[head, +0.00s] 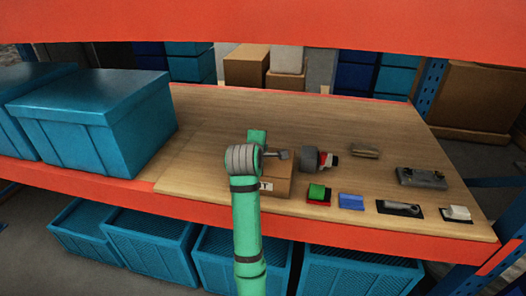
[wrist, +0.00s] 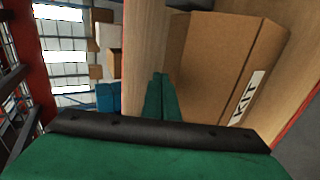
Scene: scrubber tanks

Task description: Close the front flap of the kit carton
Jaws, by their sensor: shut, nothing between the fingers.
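The kit carton (head: 280,183) is a brown box near the front edge of the wooden shelf top, partly hidden behind my green arm in the head view. In the wrist view the carton (wrist: 220,55) fills the upper right, with a white KIT label (wrist: 247,98) on its front face. My gripper (wrist: 160,78) shows as two green fingers held together, with nothing between them. The fingertips are beside the carton's left side in that view; whether they touch it I cannot tell. I cannot make out the front flap's angle. The fingers are not clear in the head view.
A large blue lidded bin (head: 100,120) stands left of the carton. An orange beam (head: 260,22) crosses above the shelf.

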